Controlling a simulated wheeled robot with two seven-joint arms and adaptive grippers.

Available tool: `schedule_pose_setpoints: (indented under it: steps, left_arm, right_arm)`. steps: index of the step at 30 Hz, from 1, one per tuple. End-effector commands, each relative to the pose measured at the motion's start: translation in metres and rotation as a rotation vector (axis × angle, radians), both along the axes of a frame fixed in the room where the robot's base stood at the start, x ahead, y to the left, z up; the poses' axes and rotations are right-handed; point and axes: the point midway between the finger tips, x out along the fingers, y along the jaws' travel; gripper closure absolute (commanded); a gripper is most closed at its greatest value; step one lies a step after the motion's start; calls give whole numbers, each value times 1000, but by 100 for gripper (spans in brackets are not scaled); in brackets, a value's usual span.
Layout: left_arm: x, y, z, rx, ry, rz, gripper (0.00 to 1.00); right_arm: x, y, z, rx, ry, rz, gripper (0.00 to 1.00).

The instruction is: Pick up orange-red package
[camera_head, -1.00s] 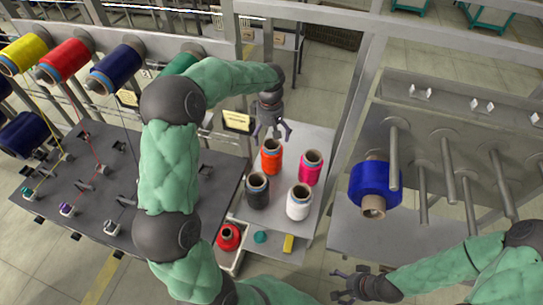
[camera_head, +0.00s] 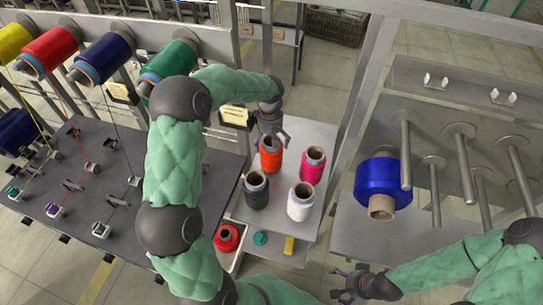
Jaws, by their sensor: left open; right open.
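The orange-red package (camera_head: 271,158) is an upright spool of thread on a brown tube. It stands at the back left of a small grey shelf (camera_head: 322,220). My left gripper (camera_head: 270,142) is open right above and behind it, with its fingers at the package's top. I cannot tell whether the fingers touch it. My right gripper (camera_head: 342,287) is open and empty at the bottom, low and away from the packages.
Close by stand a pink package (camera_head: 312,167), a black package (camera_head: 256,192) and a white package (camera_head: 301,203). A red package (camera_head: 227,238) sits in a lower box. A blue package (camera_head: 384,184) hangs on a peg rack at right.

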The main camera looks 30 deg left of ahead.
Motion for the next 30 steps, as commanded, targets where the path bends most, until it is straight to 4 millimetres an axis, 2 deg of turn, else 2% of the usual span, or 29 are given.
schedule_pose_setpoints:
  steps: [5, 13, 21, 22, 27, 28, 30]
  left_arm:
    - [1, -1, -12, 1, 2, 0, 0]
    - [3, -3, -49, -1, 1, 1, 0]
    - [3, -3, -53, 0, -1, 1, 0]
    - [3, -3, -53, 0, -1, 1, 3]
    - [3, -3, -53, 0, 0, 0, 51]
    - [3, -3, -53, 0, 0, 1, 58]
    - [4, -3, -52, 1, -1, 1, 58]
  right_arm:
    - [0, 0, -3, 0, 0, 0, 6]
    - [0, 0, -13, 0, 0, 0, 6]
    - [0, 0, -13, 0, 0, 0, 6]
    - [0, 0, -13, 0, 0, 0, 6]
    - [0, 0, -13, 0, 0, 0, 6]
    - [0, 0, -13, 0, 0, 0, 6]
    - [0, 0, -13, 0, 0, 0, 6]
